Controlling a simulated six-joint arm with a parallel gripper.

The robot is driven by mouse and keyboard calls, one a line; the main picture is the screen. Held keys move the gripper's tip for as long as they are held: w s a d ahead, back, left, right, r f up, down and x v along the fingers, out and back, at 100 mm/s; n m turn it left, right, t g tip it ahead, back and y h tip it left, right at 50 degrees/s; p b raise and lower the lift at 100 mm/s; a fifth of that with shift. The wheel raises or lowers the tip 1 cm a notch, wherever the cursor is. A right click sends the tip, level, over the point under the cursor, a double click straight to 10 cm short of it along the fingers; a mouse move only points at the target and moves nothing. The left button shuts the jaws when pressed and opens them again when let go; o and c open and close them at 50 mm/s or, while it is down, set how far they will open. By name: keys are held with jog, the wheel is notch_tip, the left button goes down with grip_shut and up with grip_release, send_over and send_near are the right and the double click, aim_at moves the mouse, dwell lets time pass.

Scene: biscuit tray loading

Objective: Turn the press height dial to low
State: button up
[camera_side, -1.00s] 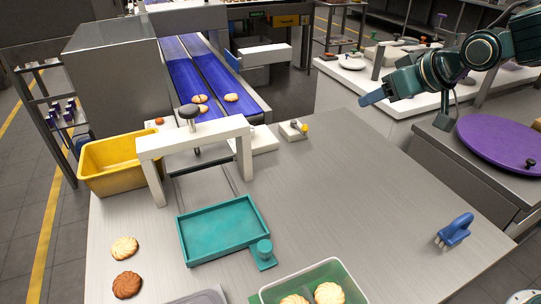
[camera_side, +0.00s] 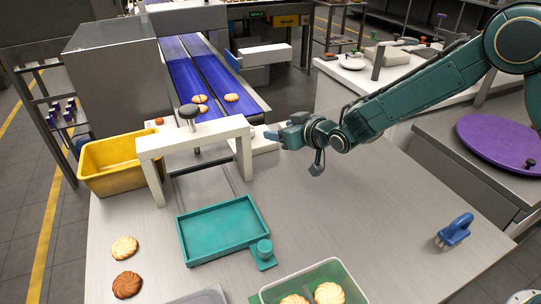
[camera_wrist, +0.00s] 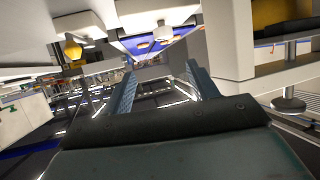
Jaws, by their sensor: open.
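The white press frame (camera_side: 205,131) stands at the back left of the steel table, with a dark round knob (camera_side: 188,113) on its crossbar. In the wrist view the frame (camera_wrist: 232,40) is at the right. No label shows which knob is the height dial. My gripper (camera_side: 270,135) is right of the press frame's right leg. In the wrist view its fingers (camera_wrist: 165,78) are apart and empty.
A teal tray (camera_side: 187,238) lies before the press. A yellow bin (camera_side: 110,185) is at left and a blue conveyor (camera_side: 215,70) behind. A container (camera_side: 268,294) of biscuits and a blue-handled brush (camera_side: 455,232) are nearer. The table's middle right is clear.

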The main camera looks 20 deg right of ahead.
jog(key=shift+w+a+f, duration=0.25)
jog(key=shift+a+f, duration=0.25)
jog(key=shift+f, duration=0.15)
jog(key=shift+w, duration=0.1)
jog(key=shift+x, duration=6.8)
jog(key=shift+a+r, duration=0.1)
jog(key=c, duration=1)
